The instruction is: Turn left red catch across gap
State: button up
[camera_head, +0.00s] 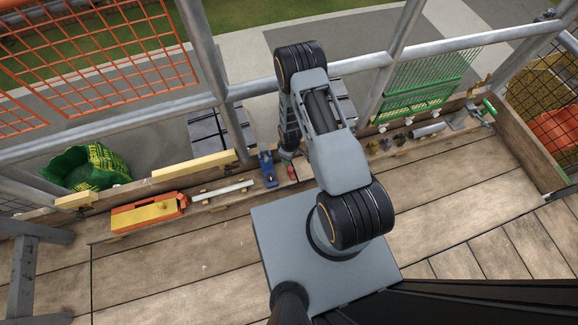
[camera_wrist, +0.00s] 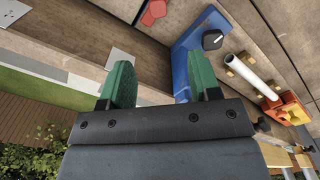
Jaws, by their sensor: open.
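A small red catch (camera_wrist: 153,12) lies on the wooden board at the top of the wrist view, cut off by the picture edge. In the head view the red catch (camera_head: 291,173) shows just below the end of my arm, beside a blue bracket. My gripper (camera_wrist: 160,84) is open, its two green fingers apart with nothing between them. The catch lies beyond the fingertips, apart from them. In the head view my gripper (camera_head: 287,155) is small and partly hidden by my arm.
The blue bracket (camera_wrist: 190,60) with a black knob stands close to the right finger. A white bar (camera_wrist: 258,75) and an orange-red block (camera_wrist: 285,108) lie farther right. A metal plate (camera_wrist: 122,58) lies left. Scaffold rails (camera_head: 130,108) cross near my arm.

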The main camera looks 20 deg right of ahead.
aim_at(291, 169)
jog(key=f+b, duration=0.5)
jog(key=f, duration=0.8)
jog(key=shift+d+f, duration=0.15)
jog(key=shift+d, duration=0.05)
jog(key=c, duration=0.9)
